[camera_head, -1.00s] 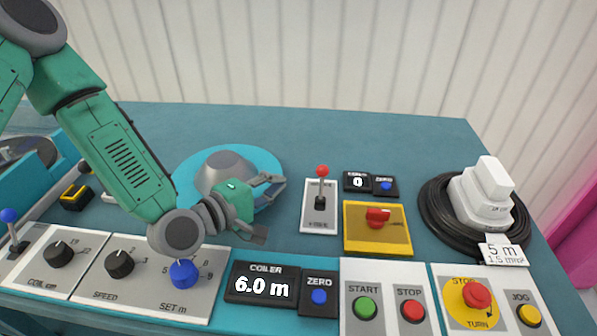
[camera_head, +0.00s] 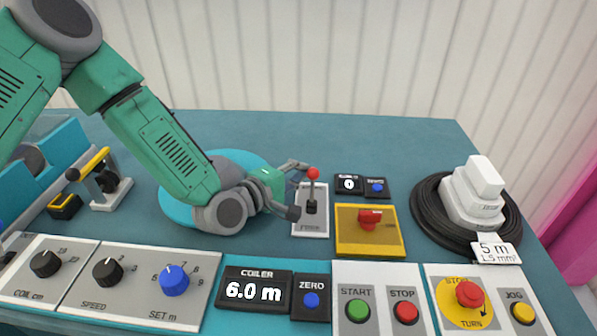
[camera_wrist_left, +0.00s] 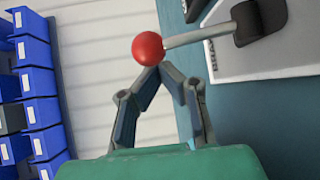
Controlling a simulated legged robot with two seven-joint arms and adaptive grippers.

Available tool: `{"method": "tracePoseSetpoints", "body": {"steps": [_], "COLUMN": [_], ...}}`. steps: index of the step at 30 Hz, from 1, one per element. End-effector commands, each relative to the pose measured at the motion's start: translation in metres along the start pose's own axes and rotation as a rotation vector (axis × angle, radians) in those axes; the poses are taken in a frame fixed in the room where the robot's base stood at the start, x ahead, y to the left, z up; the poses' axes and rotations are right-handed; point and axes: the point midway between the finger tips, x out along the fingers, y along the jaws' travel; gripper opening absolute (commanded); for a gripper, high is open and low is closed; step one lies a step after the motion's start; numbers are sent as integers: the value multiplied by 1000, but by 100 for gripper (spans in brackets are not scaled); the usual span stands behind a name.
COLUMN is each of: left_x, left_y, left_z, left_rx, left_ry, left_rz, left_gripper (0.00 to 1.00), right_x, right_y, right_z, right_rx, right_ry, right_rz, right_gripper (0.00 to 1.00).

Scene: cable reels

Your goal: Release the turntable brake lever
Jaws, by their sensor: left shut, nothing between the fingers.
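A lever with a red ball knob (camera_head: 313,174) stands roughly upright on a light panel (camera_head: 310,228), just right of the turntable; the panel's label is too blurred to read. My left gripper (camera_head: 297,190) is at the lever's left side. In the left wrist view its fingers (camera_wrist_left: 165,68) come together, shut and empty, with the red knob (camera_wrist_left: 148,48) right at their tips; I cannot tell if they touch. The lever's metal stem runs right to a dark base. The blue turntable (camera_head: 180,212) is partly hidden behind my left arm. My right gripper is not in view.
A yellow box with a red switch (camera_head: 370,216) is right of the lever. A black cable coil (camera_head: 428,215) lies at the right. Control panels with knobs and buttons line the front edge. The table behind the lever is clear.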

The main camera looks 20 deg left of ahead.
Motion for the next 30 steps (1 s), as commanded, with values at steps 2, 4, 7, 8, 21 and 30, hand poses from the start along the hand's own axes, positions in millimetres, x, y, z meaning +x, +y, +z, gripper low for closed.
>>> {"method": "tracePoseSetpoints", "body": {"steps": [2,4,7,8,21,30], "left_x": [0,0,-1,-2,-6,-9], "left_y": [0,0,0,-1,1,3], "left_z": [1,1,1,1,4,7], "left_rx": [1,4,15,19,60,80], "left_ry": [-1,0,0,0,0,-2], "left_rz": [1,5,19,25,79,106], "left_gripper": [0,0,0,0,0,0], "right_x": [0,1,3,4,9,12], "right_y": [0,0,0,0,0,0], "right_z": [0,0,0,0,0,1], "right_rx": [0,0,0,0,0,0], "right_ry": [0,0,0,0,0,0], "right_rz": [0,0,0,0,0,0], "right_gripper": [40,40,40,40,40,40]}}
